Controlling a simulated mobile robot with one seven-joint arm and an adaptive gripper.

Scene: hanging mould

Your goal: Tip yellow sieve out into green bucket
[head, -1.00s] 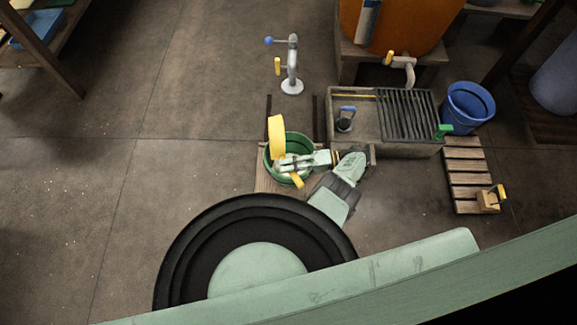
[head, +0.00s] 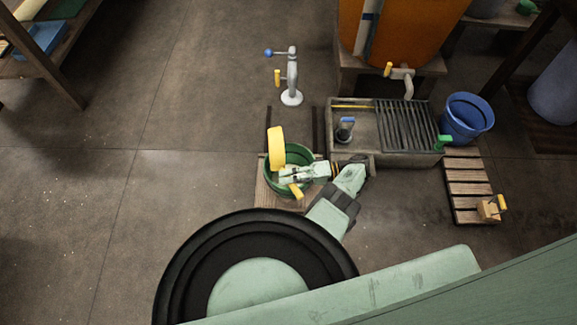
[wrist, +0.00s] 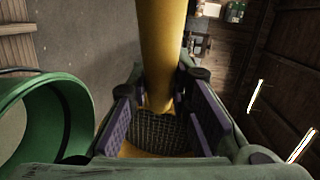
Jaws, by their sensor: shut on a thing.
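The yellow sieve (head: 276,148) stands on edge over the left side of the green bucket (head: 297,152) in the head view. My gripper (head: 287,177) is shut on the sieve and reaches over the bucket from the right. A short yellow piece (head: 295,190) shows just below the fingers. In the wrist view a yellow length (wrist: 162,50) runs up between the fingers, and dark mesh (wrist: 160,132) shows beyond them. The green bucket (wrist: 75,113) lies to the left there, with its wall and part of its inside in view. I cannot tell what the sieve holds.
The bucket stands on a wooden board (head: 263,195). A stone sink (head: 395,150) with a dark grate is close on the right. A grey standpipe (head: 292,75) rises behind. A blue bucket (head: 466,120) and a wooden pallet (head: 465,185) are farther right. The left floor is clear.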

